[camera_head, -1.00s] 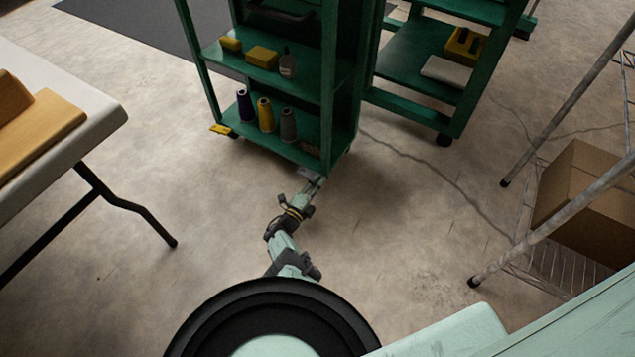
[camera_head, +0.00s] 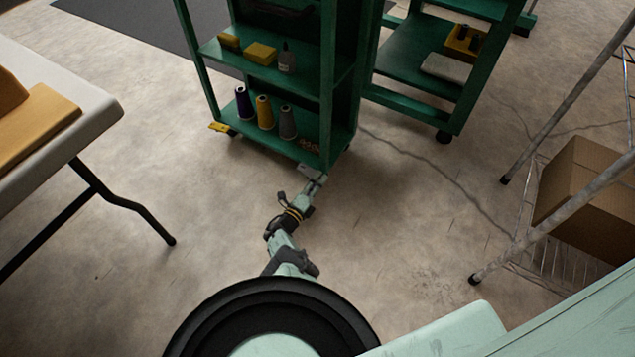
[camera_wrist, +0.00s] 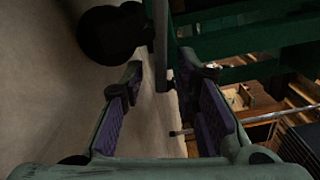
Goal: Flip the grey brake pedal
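The grey brake pedal (camera_head: 309,171) shows as a small light-grey plate at the near bottom corner of the green cart (camera_head: 327,110). My gripper (camera_head: 318,181) is low at that corner, right by the pedal and partly overlapping it. In the wrist view, my gripper (camera_wrist: 162,75) is open, with purple pads on both fingers. A narrow grey bar, seemingly the pedal edge-on (camera_wrist: 160,38), stands between the fingertips. A black caster wheel (camera_wrist: 110,35) is just beyond the left finger. Whether a finger touches the pedal cannot be told.
A yellow pedal (camera_head: 220,128) sits at the cart's left caster. The cart holds thread cones (camera_head: 264,112) on its lower shelf. A white table (camera_head: 95,120) stands left; a metal rack with a cardboard box (camera_head: 585,195) stands right. Floor around my arm is clear.

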